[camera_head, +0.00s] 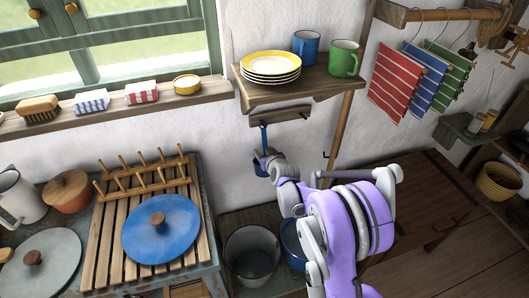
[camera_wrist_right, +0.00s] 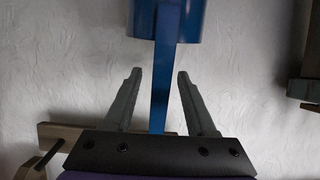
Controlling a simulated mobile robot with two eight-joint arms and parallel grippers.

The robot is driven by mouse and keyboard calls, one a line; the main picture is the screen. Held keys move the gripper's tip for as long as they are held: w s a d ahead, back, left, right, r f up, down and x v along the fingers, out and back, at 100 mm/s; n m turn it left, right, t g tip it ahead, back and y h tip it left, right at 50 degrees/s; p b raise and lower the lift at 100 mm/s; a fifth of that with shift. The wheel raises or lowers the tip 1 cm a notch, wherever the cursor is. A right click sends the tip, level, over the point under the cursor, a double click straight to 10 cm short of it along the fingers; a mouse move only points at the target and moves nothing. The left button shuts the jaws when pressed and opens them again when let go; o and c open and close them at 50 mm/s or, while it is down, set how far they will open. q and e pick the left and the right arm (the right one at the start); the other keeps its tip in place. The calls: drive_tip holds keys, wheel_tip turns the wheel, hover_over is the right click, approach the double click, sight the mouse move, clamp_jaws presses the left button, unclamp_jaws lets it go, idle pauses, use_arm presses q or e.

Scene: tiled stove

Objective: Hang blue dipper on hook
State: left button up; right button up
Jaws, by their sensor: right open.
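The blue dipper (camera_head: 264,135) is upright against the white wall, its handle's top at the left part of a small wooden hook rail (camera_head: 280,116) under the shelf. Its contact with a hook is too small to make out. Its cup is low, partly hidden by my right gripper (camera_head: 266,160). In the right wrist view, the blue handle (camera_wrist_right: 161,95) runs between the two spread fingers of my right gripper (camera_wrist_right: 155,85), with gaps on both sides, and the cup (camera_wrist_right: 178,20) is at the top. My left gripper is out of view.
A wooden shelf (camera_head: 305,86) with plates and mugs is above the rail. A dark hook (camera_head: 304,116) shows at the rail's right. A grey bucket (camera_head: 251,254) stands below. A bench with a blue lid (camera_head: 161,230) is at left, and striped towels (camera_head: 391,84) hang at right.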

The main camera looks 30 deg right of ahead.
drive_tip(key=shift+s, duration=0.1)
drive_tip(key=s+a+r+n+g+y+p, duration=0.1)
drive_tip(key=s+a+r+g+y+p, duration=0.15)
drive_tip(key=s+a+r, duration=0.6)
drive_tip(key=s+a+r+n+g+y+p, duration=0.1)
drive_tip(key=s+a+r+p, duration=0.4)
drive_tip(key=s, duration=0.6)
drive_tip(key=s+a+g+p, duration=0.2)
drive_tip(key=s+a, duration=0.1)
drive_tip(key=s, duration=0.5)
drive_tip(key=s+a+g+p, duration=0.2)
drive_tip(key=s+a, duration=0.2)
drive_tip(key=s, duration=0.5)
drive_tip(key=shift+s+n, duration=0.2)
drive_tip(key=shift+n, duration=0.2)
drive_tip(key=shift+r, duration=0.1)
drive_tip(key=shift+d, duration=0.1)
idle(0.4)
